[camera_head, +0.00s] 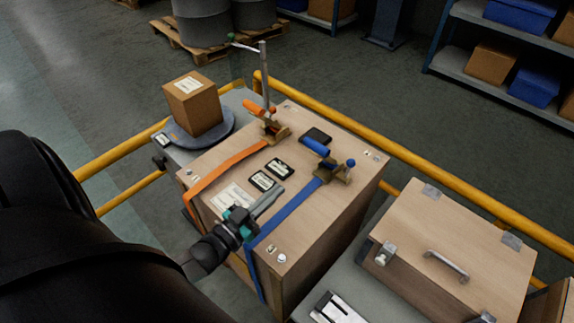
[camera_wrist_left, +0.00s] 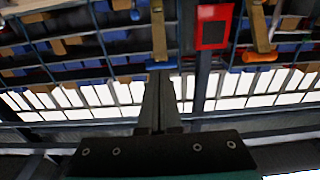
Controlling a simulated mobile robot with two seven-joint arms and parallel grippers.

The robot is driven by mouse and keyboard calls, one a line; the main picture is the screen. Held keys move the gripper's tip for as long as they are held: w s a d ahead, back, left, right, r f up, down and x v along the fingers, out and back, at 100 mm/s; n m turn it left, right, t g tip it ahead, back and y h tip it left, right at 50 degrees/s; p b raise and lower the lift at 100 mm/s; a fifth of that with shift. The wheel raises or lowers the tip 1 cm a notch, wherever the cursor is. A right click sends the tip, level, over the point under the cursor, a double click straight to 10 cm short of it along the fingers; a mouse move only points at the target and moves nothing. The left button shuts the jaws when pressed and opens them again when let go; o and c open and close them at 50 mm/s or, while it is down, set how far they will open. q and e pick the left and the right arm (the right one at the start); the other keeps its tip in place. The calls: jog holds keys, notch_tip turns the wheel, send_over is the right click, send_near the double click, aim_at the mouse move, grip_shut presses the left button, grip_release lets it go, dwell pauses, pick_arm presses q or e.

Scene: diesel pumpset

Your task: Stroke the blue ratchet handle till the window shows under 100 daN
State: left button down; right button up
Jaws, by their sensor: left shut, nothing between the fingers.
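The blue ratchet handle (camera_head: 316,147) sits on a brass ratchet (camera_head: 332,172) on top of a wooden crate (camera_head: 225,160). A blue strap (camera_head: 290,208) runs from it over the crate's near edge. My left gripper (camera_head: 278,191) is shut and empty above the crate top, to the lower left of the blue handle and apart from it. In the left wrist view its fingers (camera_wrist_left: 158,85) point towards a blue grip (camera_wrist_left: 160,66). My right gripper is out of view.
An orange handle (camera_head: 254,108) and orange strap (camera_head: 225,170) lie on the crate's left part. A cardboard box (camera_head: 193,103) stands on a round plate behind. Yellow rails (camera_head: 420,168) run behind the crate. A lidded wooden box (camera_head: 455,235) stands at right.

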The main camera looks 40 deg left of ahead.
pick_arm(q)
jog(key=shift+s+a+f, duration=0.1)
jog(key=shift+s+f, duration=0.1)
jog(key=shift+s, duration=0.4)
jog(key=shift+s+a+f, duration=0.1)
jog(key=shift+s+f, duration=0.05)
jog(key=shift+s, duration=0.45)
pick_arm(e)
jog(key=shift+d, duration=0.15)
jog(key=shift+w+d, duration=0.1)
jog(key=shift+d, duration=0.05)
